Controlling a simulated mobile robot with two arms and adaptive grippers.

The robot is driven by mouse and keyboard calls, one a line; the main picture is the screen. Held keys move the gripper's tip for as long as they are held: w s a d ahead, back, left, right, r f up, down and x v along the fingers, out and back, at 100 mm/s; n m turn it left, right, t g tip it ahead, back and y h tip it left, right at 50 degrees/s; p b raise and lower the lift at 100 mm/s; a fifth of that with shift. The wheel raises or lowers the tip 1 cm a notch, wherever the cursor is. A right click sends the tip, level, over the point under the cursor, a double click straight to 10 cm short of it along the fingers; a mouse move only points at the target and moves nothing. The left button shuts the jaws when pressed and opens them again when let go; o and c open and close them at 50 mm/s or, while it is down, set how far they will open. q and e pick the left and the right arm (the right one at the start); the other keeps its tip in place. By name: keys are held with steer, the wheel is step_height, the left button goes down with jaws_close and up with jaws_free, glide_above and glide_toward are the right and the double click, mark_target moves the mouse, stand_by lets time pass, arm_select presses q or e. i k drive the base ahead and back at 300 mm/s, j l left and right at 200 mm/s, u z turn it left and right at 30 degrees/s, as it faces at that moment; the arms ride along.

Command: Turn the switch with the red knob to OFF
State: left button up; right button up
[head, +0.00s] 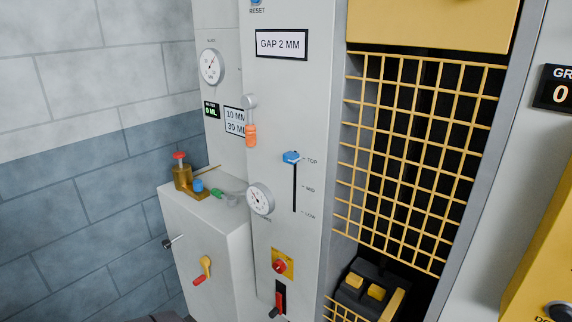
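A red rotary knob (280,266) sits on a small yellow plate (289,257) low on the grey front panel (285,120). Its pointing direction and any OFF marking are too small to read. Just below it is a lever in a dark slot (280,296) with a red part and a black end. Another red knob (179,156) tops a brass fitting (183,180) on the low cabinet at left. Neither of my grippers is in view.
A slider with blue knob (292,158), a gauge (260,199) and an orange-handled lever (251,134) are above. The low cabinet (215,235) juts out at left, with a yellow lever (206,266) with a red grip. A yellow grille (405,150) stands at right.

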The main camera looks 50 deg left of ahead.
mark_target(280, 266)
steer(key=u, duration=1.7)
